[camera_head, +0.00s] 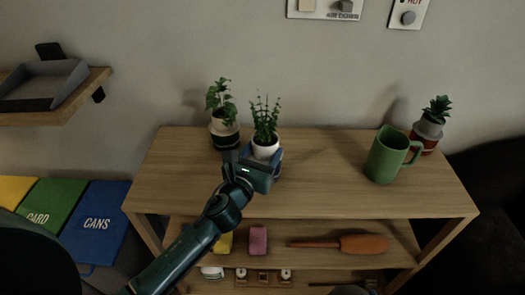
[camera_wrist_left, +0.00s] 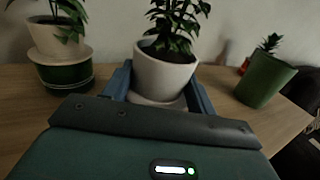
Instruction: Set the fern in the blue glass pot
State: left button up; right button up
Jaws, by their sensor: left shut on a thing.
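The fern, a leafy green plant in a white pot (camera_head: 265,148), is at the back middle of the wooden table top. My left gripper (camera_head: 267,165) is shut on it from the front. In the left wrist view the white pot (camera_wrist_left: 165,75) stands upright between my two blue fingers (camera_wrist_left: 160,90). A pale rim (camera_wrist_left: 158,101) shows just under the white pot. Blue shows beside and below the pot in the head view; I cannot tell how much is finger and how much is the blue glass pot.
A vine plant in a banded pot (camera_head: 224,135) stands close on the left. A green mug (camera_head: 388,155) and a succulent in a red pot (camera_head: 427,136) stand at the right. The table's middle right (camera_head: 325,165) is clear. The lower shelf holds an orange-brown tool (camera_head: 362,244).

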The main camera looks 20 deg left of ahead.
pick_arm(q)
jog(key=shift+f+b, duration=0.55)
jog(key=shift+f, duration=0.05)
dwell(0.9)
jog(key=o, duration=0.8)
jog(key=shift+o, duration=0.2)
jog(key=s+a+b, duration=0.1)
jog(key=s, duration=1.2)
jog(key=shift+a, duration=0.25)
jog(key=shift+s, duration=0.1)
